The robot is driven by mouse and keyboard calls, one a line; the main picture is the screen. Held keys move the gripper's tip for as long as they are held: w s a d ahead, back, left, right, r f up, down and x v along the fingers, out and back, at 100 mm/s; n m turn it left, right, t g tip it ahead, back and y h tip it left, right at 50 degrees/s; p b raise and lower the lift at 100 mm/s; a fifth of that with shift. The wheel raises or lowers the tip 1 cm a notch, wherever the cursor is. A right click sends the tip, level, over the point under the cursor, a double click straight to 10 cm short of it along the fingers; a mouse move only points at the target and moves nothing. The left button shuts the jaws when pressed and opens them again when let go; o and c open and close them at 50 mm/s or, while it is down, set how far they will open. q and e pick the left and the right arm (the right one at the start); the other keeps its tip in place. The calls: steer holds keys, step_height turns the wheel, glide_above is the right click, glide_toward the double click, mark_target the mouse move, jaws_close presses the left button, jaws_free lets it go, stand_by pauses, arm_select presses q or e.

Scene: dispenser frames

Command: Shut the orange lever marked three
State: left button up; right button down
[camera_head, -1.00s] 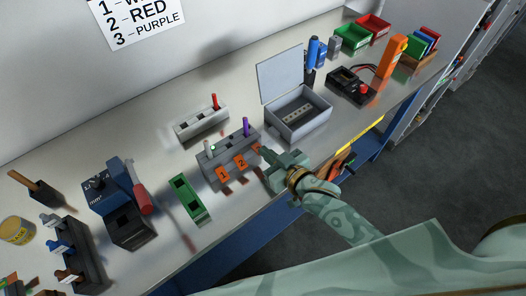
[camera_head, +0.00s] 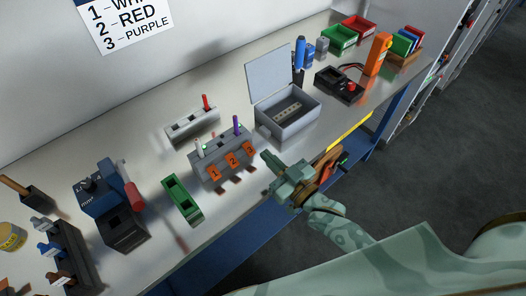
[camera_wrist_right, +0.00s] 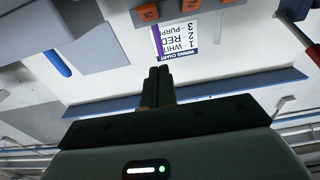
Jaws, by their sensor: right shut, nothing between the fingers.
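A grey dispenser block (camera_head: 207,166) stands near the bench's front edge. Its three orange levers are marked one (camera_head: 214,173), two (camera_head: 232,161) and three (camera_head: 249,149). All three number plates face the front at a similar slant. Lever three also shows at the top of the right wrist view (camera_wrist_right: 147,12). A white stick (camera_head: 199,148) and a purple stick (camera_head: 237,125) stand up from the block. My right gripper (camera_head: 266,157) is shut and empty, just right of lever three and apart from it; its closed fingers show in the wrist view (camera_wrist_right: 160,74). My left gripper is out of view.
A grey box with an open lid (camera_head: 290,122) stands right of the dispenser. A green holder (camera_head: 183,199) is to its left, and a grey rack with a red stick (camera_head: 192,126) behind it. The wiring chart (camera_head: 124,22) hangs on the wall.

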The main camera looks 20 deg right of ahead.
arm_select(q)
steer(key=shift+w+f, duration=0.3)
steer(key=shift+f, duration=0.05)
arm_select(e)
steer(key=s+d+f, duration=0.2)
steer(key=s+d, duration=0.1)
steer(key=s, duration=0.3)
steer(key=shift+f, duration=0.4)
steer(key=shift+s, duration=0.1)
